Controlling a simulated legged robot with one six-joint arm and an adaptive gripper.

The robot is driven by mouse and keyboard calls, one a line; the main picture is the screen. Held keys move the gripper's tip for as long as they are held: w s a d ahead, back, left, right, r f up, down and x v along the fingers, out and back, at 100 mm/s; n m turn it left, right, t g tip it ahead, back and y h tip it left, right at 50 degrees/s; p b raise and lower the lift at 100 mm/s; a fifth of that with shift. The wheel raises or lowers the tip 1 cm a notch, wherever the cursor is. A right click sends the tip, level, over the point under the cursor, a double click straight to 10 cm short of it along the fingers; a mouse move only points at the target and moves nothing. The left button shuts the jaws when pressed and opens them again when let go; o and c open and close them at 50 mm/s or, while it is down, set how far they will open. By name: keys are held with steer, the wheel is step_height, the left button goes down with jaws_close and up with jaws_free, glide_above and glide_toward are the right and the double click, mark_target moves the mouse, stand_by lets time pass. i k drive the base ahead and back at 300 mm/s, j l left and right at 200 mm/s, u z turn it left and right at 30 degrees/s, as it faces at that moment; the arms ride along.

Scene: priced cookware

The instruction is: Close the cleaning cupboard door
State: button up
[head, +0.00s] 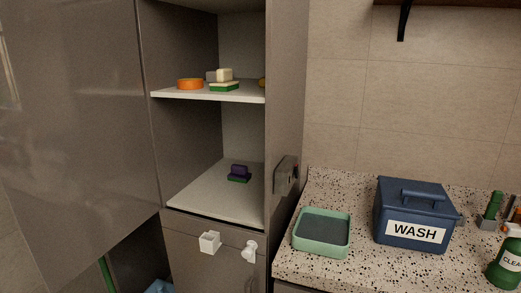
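The tall grey-brown cupboard stands left of the counter, with its upper shelf compartment open. An upper shelf (180,95) and a lower shelf (205,200) show inside. A large glossy grey panel (80,120) fills the left of the view beside the opening. It looks like a door swung open, but I cannot tell this for sure. A lower grey front (195,270) sits below the shelves, with a white block-like fitting (210,242) and a white knob-like fitting (249,250). My gripper is not in view.
The upper shelf holds an orange round item (190,84) and stacked sponges (222,84); the lower shelf holds a dark sponge (238,173). The speckled counter (350,270) bears a green tray (318,252), a blue WASH bin (412,195) and a green bottle (506,260).

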mark_target(78, 177)
steer(key=i+j+u, duration=0.2)
steer(key=j, duration=0.2)
steer(key=i+j+u, duration=0.25)
steer(key=j, duration=0.2)
steer(key=i+j+u, duration=0.2)
steer(key=j, duration=0.15)
steer(key=k+j, duration=0.05)
steer(key=k, duration=0.05)
